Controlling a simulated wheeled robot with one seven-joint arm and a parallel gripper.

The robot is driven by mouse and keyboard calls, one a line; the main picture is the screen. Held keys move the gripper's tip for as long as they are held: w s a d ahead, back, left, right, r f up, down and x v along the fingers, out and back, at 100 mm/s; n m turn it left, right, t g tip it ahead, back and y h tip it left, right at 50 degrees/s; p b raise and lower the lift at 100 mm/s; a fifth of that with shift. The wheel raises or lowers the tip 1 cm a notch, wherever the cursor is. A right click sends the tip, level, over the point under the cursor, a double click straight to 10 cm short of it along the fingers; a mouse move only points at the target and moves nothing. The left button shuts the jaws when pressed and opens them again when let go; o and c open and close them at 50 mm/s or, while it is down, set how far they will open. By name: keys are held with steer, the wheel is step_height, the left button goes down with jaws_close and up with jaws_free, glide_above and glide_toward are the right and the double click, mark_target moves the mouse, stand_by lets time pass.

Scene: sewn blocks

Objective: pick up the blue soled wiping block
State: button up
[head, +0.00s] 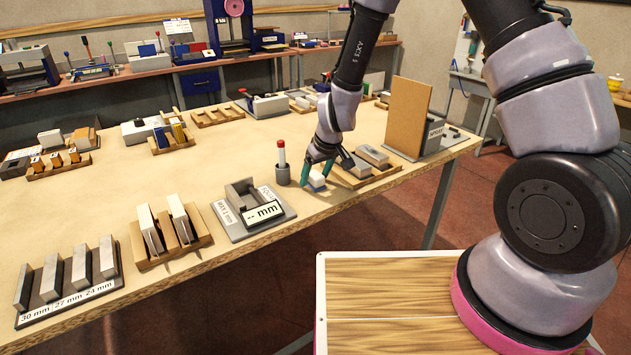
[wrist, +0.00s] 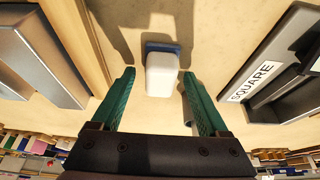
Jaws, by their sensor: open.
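The wiping block is a small white block with a blue sole (head: 317,180). It lies on the table between the red-capped marker cup and the wooden tray in the head view. In the wrist view the white body of the block (wrist: 162,76) lies ahead, its blue edge on the far side. My gripper (head: 318,174) is open, its green fingers (wrist: 158,88) one on each side of the block's near part. A gap shows between each finger and the block. I cannot tell how far the fingertips are above the table.
A wooden tray with grey metal blocks (head: 371,155) stands close on the right. A dark cup with a red-capped marker (head: 282,173) stands close on the left. A grey gauge fixture (head: 250,208) is nearer the front edge. An upright brown board (head: 408,117) stands behind right.

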mark_target(316, 174)
jaws_close()
step_height(316, 174, up, 10)
steer(key=shift+r, duration=0.1)
stand_by(0.5)
